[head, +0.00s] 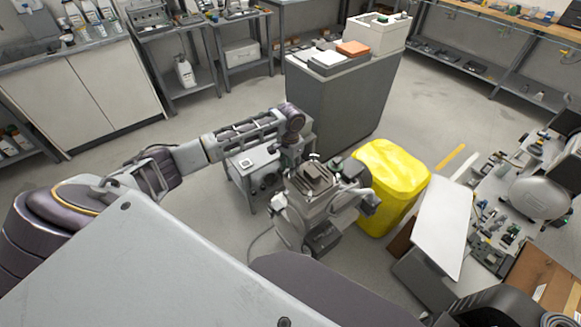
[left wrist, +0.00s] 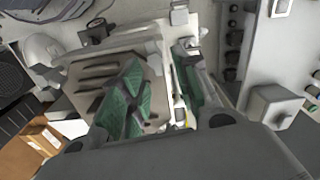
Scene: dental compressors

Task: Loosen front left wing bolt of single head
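The single-head compressor (head: 312,183) stands on the floor near the middle of the head view, with a slotted, ribbed top plate. This ribbed plate (left wrist: 90,75) also shows in the left wrist view, below the fingers. My left gripper (head: 291,157) is at the left edge of the head, close above it. In the left wrist view, its two green-padded fingers (left wrist: 157,62) are apart, one over the plate and one beside its edge. Small pale parts lie between them; I cannot tell whether one is the front left wing bolt or whether a finger touches it.
A yellow bin (head: 392,180) stands close right of the compressor. A tall grey cabinet (head: 335,105) is behind it, and a small grey unit (head: 250,167) is to its left. A white panel (head: 440,225) and a cluttered bench are at right. Open floor lies at back left.

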